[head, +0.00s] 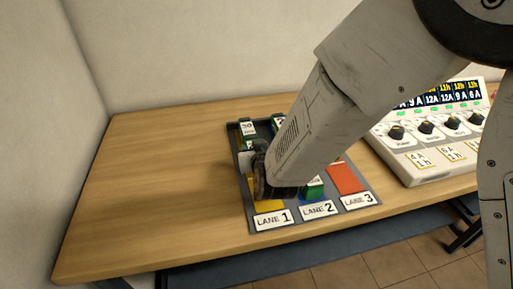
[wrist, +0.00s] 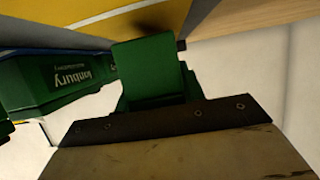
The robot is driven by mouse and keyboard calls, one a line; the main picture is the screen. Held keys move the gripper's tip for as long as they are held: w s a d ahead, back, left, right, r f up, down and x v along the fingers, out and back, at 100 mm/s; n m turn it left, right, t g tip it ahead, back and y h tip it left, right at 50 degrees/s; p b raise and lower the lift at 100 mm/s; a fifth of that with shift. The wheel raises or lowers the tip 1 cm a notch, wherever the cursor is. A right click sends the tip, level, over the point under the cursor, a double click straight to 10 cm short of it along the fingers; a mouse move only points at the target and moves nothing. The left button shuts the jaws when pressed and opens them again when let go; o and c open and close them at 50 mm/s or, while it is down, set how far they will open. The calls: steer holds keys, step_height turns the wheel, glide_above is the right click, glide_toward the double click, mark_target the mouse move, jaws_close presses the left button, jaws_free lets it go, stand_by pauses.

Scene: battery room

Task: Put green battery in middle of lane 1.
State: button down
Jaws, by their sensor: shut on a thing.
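My gripper (head: 262,178) is over lane 1 of the dark tray (head: 250,222), behind the yellow floor patch (head: 268,206) and the LANE 1 label (head: 272,219). It is shut on a green battery (wrist: 150,68), seen close up in the wrist view. My gripper and arm hide this battery in the head view, so I cannot tell whether it touches the lane floor. Another green battery (wrist: 60,85), with white lettering, lies to its left in the wrist view. A green battery with a white label (head: 248,129) stands at the back of lane 1.
Lane 3 shows an orange-red patch (head: 348,178). A white charger with knobs (head: 425,155) stands right of the tray. The wooden table (head: 150,185) is clear on the left.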

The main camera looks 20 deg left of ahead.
steer(key=shift+d+f, duration=0.1)
steer(key=shift+f, duration=0.3)
steer(key=c, duration=0.9)
jaws_free()
steer(key=shift+f, duration=0.1)
steer(key=shift+o, duration=0.2)
steer(key=shift+s+d, duration=0.1)
steer(key=shift+f, duration=0.1)
steer(key=shift+r, duration=0.5)
steer(key=v, duration=1.2)
steer(key=shift+r, duration=0.25)
